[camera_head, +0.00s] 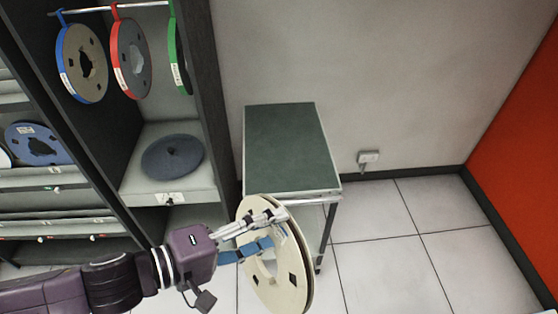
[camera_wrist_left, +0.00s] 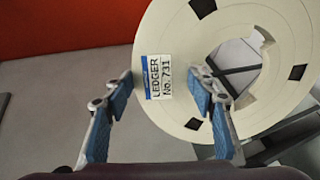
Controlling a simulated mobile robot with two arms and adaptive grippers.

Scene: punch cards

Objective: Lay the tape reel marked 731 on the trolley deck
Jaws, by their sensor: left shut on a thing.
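The cream tape reel (camera_head: 268,288) is in my left gripper (camera_head: 266,230), tilted nearly on edge. In the left wrist view the reel (camera_wrist_left: 235,25) shows a white and blue label (camera_wrist_left: 160,77) reading "LEDGER No. 731". That view shows the left gripper's blue-padded fingers (camera_wrist_left: 163,88) on either side of the label, shut on the rim. The trolley has a dark green deck (camera_head: 288,145), bare where I see it. The reel is in front of the trolley's near edge in the head view and overlaps its front legs. My right gripper is not in view.
A dark cabinet (camera_head: 208,95) stands left of the trolley. Blue (camera_head: 80,65), red (camera_head: 130,60) and green (camera_head: 178,50) rimmed reels hang from its rail. A dark disc (camera_head: 172,157) lies on its shelf. Tiled floor (camera_head: 400,240) is clear at right.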

